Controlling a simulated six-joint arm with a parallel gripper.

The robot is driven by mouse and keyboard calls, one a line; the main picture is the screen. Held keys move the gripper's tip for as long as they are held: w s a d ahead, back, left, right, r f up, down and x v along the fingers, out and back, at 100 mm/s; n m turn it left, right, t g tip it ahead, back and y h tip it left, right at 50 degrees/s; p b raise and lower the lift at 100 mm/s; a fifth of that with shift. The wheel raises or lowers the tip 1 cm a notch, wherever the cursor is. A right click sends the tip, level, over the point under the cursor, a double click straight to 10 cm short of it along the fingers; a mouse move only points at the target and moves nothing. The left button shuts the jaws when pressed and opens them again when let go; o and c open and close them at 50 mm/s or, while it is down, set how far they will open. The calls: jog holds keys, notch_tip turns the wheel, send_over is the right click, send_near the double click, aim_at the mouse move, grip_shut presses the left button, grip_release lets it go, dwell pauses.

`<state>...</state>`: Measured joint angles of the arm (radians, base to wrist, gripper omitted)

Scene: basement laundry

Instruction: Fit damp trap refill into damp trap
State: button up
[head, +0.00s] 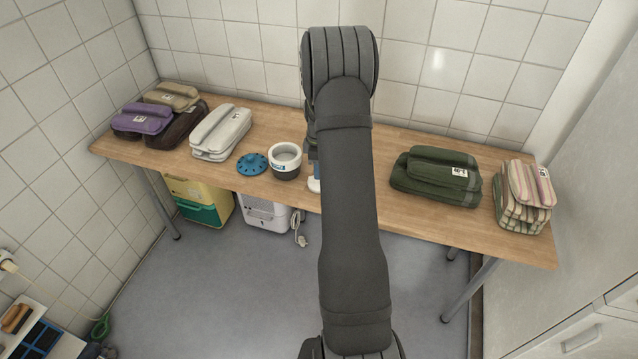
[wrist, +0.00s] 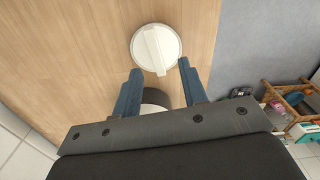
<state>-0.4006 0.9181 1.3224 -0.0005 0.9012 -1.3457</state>
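The damp trap (head: 285,162) is an open white cup with a dark lower band, upright on the wooden table. The refill (head: 314,185) is a white round piece, mostly hidden behind my arm in the head view. In the wrist view the refill (wrist: 156,50) shows from above as a disc with a raised bar across it. My gripper (wrist: 160,68) is open and empty, its blue fingertips at the disc's near edge. A dark and white round thing (wrist: 155,97), probably the damp trap, shows partly between the fingers. In the head view my gripper (head: 313,168) is mostly hidden.
A blue perforated lid (head: 253,164) lies left of the damp trap. Folded cloth stacks stand left (head: 220,133) and right (head: 437,175) on the table (head: 375,220). The table's front edge is close to the refill.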

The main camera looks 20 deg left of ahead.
jog(key=shift+w+f, duration=0.15)
jog(key=shift+f, duration=1.25)
jog(key=shift+w+f, duration=0.15)
jog(key=shift+f, duration=1.2)
grip_shut()
